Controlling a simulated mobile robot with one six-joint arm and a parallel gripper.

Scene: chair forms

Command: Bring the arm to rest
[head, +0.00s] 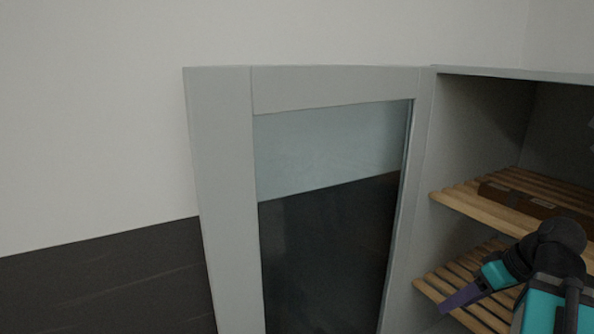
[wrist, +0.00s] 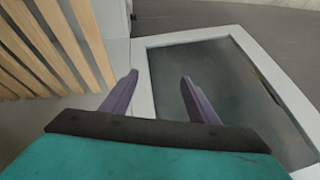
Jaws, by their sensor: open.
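My gripper (wrist: 159,88) has two purple fingers spread apart, with nothing between them in the wrist view. In the head view my gripper (head: 460,298) shows at the lower right, in front of the lower slatted shelf of the cabinet. My arm, teal and black, is bent there and partly cut off by the frame's edge. The cabinet door (head: 222,180), a grey frame with a glass pane, stands swung open to the left. In the wrist view the door (wrist: 142,75) lies beyond the fingertips; I cannot tell how close they are.
The open grey cabinet (head: 470,120) has wooden slatted shelves. A brown flat object (head: 520,199) lies on the upper shelf (head: 465,207). The lower shelf (head: 445,284) is partly hidden by my arm. A pale wall (head: 90,120) with a dark lower part is at the left.

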